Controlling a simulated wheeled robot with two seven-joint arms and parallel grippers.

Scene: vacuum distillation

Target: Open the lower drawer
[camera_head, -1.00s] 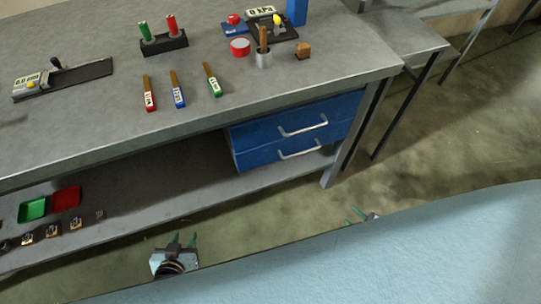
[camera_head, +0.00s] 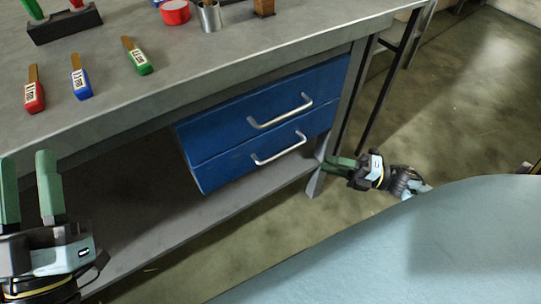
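The blue drawer unit hangs under the tabletop, with an upper drawer (camera_head: 235,112) and a lower drawer (camera_head: 225,167). Both drawers look closed. The lower drawer has a silver bar handle (camera_head: 280,150), and the upper drawer has a similar handle (camera_head: 281,112). My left gripper (camera_head: 28,185) is at the lower left, its green fingers apart and empty, well left of the drawers. My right gripper (camera_head: 335,163) is to the right of the lower handle, near the table leg, apart from the handle. Its green fingers overlap in this view, so their gap is unclear.
The workbench top (camera_head: 170,80) carries three labelled brushes, including a green one (camera_head: 138,58), a red-and-white container (camera_head: 175,12) and a metal cup (camera_head: 209,17). A lower shelf (camera_head: 150,220) runs below the drawers. A table leg (camera_head: 318,180) stands right of them.

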